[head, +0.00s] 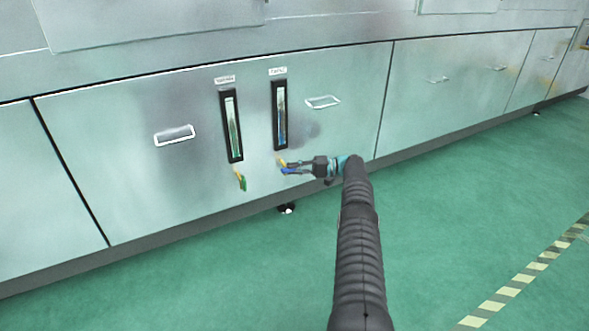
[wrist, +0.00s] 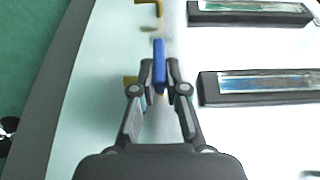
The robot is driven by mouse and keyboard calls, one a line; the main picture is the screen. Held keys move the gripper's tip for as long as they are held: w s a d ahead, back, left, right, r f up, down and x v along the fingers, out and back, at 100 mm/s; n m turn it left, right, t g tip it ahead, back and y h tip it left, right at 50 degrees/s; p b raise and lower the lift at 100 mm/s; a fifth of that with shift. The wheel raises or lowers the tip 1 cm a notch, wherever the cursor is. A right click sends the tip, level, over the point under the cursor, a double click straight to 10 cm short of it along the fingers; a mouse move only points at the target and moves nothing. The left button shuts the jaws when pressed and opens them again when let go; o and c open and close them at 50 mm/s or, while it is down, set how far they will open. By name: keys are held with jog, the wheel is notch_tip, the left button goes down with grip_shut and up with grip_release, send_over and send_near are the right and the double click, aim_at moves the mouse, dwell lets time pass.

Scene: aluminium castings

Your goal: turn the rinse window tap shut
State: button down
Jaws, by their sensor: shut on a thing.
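The tap with the blue lever (head: 287,171) is on the steel front panel, just below the right-hand sight window (head: 280,115). My gripper (head: 291,168) reaches it from the right. In the wrist view the blue lever (wrist: 159,52) stands between the two fingertips (wrist: 159,76), and my gripper is shut on it. The labels above the windows are too small to read, so I cannot confirm which is the rinse one.
A second tap with a green lever (head: 242,181) hangs below the left-hand sight window (head: 232,125). Recessed handles (head: 175,135) sit on either side of the windows. The green floor (head: 480,210) in front is clear, with a striped line (head: 515,287) at the right.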

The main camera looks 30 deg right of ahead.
dwell(0.4)
jog(key=c, duration=1.2)
grip_release()
jog(key=shift+a, duration=0.1)
